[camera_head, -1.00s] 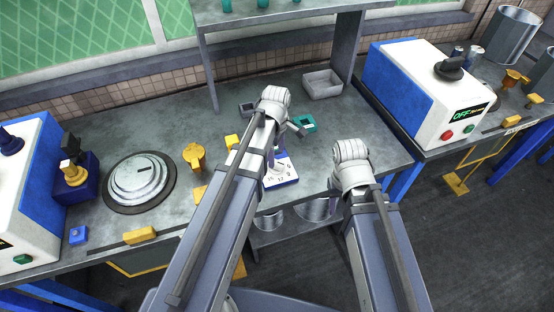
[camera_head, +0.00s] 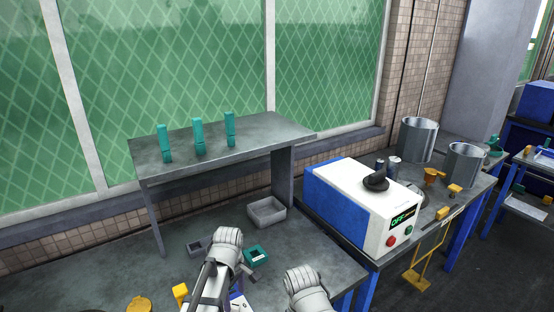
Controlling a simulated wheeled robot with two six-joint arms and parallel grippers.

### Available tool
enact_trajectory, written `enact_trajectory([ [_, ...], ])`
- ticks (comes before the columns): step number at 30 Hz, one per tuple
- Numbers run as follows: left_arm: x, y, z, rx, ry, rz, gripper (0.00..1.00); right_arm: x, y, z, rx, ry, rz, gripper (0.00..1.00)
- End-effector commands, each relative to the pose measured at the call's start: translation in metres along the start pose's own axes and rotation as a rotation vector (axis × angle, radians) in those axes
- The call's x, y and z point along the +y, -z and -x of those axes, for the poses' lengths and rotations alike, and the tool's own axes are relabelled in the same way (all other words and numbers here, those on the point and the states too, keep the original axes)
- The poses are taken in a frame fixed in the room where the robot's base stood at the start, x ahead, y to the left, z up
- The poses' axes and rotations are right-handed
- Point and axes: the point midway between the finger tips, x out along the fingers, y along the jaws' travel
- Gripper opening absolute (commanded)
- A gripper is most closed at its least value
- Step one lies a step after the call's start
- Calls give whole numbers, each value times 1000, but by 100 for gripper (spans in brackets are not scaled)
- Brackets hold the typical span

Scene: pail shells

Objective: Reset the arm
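My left arm's pale wrist (camera_head: 228,247) is over the workbench at the bottom centre. A small part of my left gripper (camera_head: 248,273) shows beside it, and its finger opening cannot be made out. My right arm's wrist (camera_head: 306,284) is at the bottom edge, to the right of the left one; its gripper fingers do not show. The two wrists are apart.
A teal box (camera_head: 257,255) lies close to my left wrist, with a grey tray (camera_head: 266,211) behind it. A raised shelf (camera_head: 265,137) bears teal upright pieces (camera_head: 198,136). A blue-white machine (camera_head: 345,210) marked OFF stands at right. Metal pails (camera_head: 417,139) stand beyond it.

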Motion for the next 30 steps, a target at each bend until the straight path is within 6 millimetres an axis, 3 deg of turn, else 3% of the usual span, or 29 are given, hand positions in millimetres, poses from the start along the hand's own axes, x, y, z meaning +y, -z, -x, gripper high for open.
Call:
enact_trajectory([
  [1, -10, -18, 0, 6, 7, -130, 80, 0, 0, 0, 0, 0, 0, 50],
  [6, -37, -68, 1, 21, 39, -657, 80, 0, 0, 0, 0, 0, 0, 50],
  [12, -64, -108, 1, 27, 76, -1167, 80, 0, 0, 0, 0, 0, 0, 50],
  [15, -73, -119, 1, 27, 91, -1332, 80, 0, 0, 0, 0, 0, 0, 50],
  [21, -79, -127, 2, 24, 104, -1474, 80, 0, 0, 0, 0, 0, 0, 50],
  [30, -79, -127, 2, 24, 104, -1479, 80, 0, 0, 0, 0, 0, 0, 50],
])
